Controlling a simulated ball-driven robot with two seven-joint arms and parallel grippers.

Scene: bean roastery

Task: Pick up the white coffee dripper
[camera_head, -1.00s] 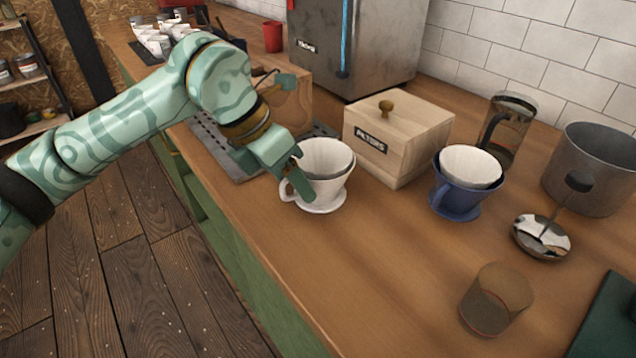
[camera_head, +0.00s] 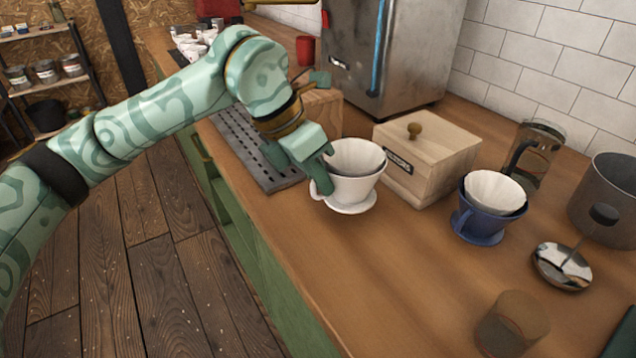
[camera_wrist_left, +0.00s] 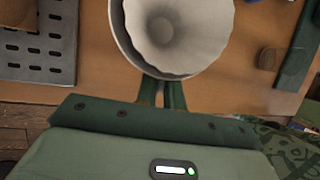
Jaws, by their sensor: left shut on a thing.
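The white coffee dripper (camera_head: 350,193) has a pale paper filter inside and is at the counter's left side, upright. My left gripper (camera_head: 322,181) is shut on its handle, at the dripper's left side. In the left wrist view the fingers (camera_wrist_left: 162,96) are closed together at the near side of the dripper (camera_wrist_left: 120,36), and I look down into the filter. The handle is mostly hidden by the fingers. I cannot tell whether the dripper's base touches the counter. My right gripper is in neither view.
A wooden box (camera_head: 436,186) stands behind the dripper to the right, with a blue dripper (camera_head: 480,229) beyond. A glass press (camera_head: 540,165), steel pot (camera_head: 603,205), metal dish (camera_head: 561,268) and brown glass (camera_head: 512,325) are farther right. A slotted tray (camera_head: 250,150) lies left.

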